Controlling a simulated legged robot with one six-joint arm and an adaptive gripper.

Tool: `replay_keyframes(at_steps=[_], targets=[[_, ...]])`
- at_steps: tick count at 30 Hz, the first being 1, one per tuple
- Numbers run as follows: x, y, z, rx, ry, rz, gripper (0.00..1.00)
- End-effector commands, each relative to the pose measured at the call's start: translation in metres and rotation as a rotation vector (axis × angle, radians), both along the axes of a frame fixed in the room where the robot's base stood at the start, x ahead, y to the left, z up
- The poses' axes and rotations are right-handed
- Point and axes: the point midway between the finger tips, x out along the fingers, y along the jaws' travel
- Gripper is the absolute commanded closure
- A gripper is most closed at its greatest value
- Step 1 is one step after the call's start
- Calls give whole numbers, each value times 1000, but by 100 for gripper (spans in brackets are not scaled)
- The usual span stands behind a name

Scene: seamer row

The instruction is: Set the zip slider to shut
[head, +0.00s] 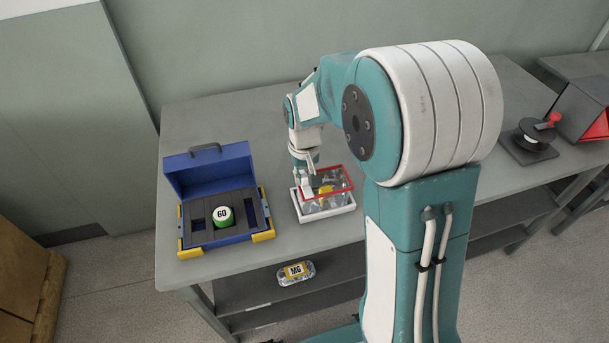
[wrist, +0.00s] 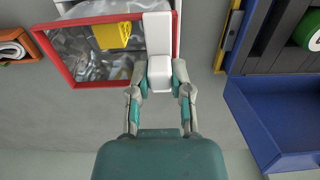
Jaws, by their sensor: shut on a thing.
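A clear pouch (head: 330,196) with a yellow label lies in a white tray (head: 325,216) with a red frame (head: 349,181) over it. In the wrist view the red frame (wrist: 66,76) surrounds the crinkled clear pouch (wrist: 95,68) and its yellow label (wrist: 112,36). The white zip slider (wrist: 158,36) sits across the frame's right end. My gripper (wrist: 165,88) is shut on the slider's white tab, one finger on each side. In the head view my gripper (head: 308,187) is at the frame's left end and partly hides the slider.
An open blue case (head: 216,163) with a green-and-white "60" roll (head: 223,216) stands left of the tray. A pouch marked M6 (head: 296,272) lies on the shelf below. A spool stand (head: 535,142) and a red-and-grey box (head: 585,108) are far right.

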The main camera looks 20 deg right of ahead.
Motion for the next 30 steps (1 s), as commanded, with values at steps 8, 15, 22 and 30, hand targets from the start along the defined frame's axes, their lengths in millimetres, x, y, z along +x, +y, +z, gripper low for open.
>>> replay_keyframes(at_steps=[8,15,22,30], targets=[[0,-44,-1,0,3,-7,100],[-1,-88,-1,0,3,-4,100],[-1,-96,-1,0,4,0,100],[-1,-96,-1,0,5,0,38]])
